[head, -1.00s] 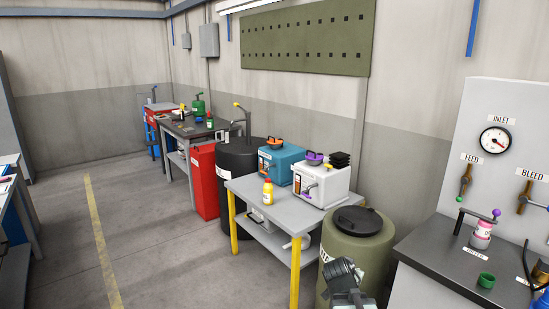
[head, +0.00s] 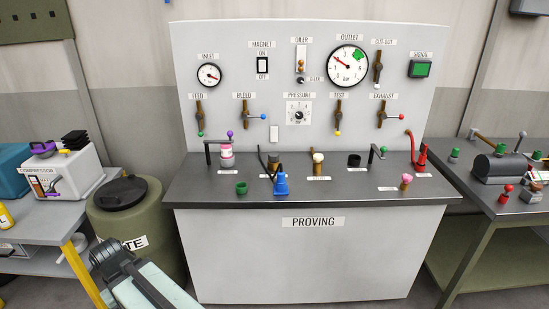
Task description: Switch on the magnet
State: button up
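I cannot tell which way the rocker is tipped. My gripper (head: 103,252) appears as the dark end of my pale arm at the lower left. It is well away from the switch, in front of the olive drum. Its fingers cannot be made out, so open or shut is unclear.
The proving bench (head: 310,255) stands ahead, its dark top holding a green cup (head: 241,188), a blue bottle (head: 280,184) and other small fittings below the panel. An olive drum (head: 150,200) and compressor table (head: 35,262) stand left. Another cluttered table (head: 490,208) stands right.

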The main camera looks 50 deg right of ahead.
aim_at(262, 63)
jog(key=z, duration=0.85)
jog(key=i, duration=0.7)
jog(key=u, duration=0.4)
